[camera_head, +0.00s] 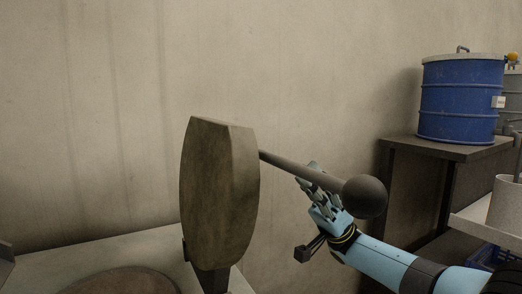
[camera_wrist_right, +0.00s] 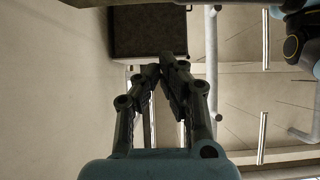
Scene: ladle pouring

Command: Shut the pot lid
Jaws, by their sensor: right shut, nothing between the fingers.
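The pot lid (camera_head: 218,190) is a thick, mottled brown slab standing steeply raised on a dark mount at its lower end. A dark rod (camera_head: 285,168) runs from it to the right and ends in a dark ball (camera_head: 364,197). A brown round area (camera_head: 122,284), apparently the pot's top, is partly visible at the lower edge. My right gripper (camera_head: 312,172) is beside the rod, which crosses in front of it. Its fingers are shut and empty, meeting in the right wrist view (camera_wrist_right: 165,64). Whether they touch the rod is unclear. My left gripper is not in view.
A pale surface (camera_head: 95,255) surrounds the round area. A blue drum (camera_head: 458,98) stands on a dark table (camera_head: 450,150) at the right, with a light cylindrical container (camera_head: 505,205) nearer. The right wrist view shows a dark panel (camera_wrist_right: 148,32) and several metal bars.

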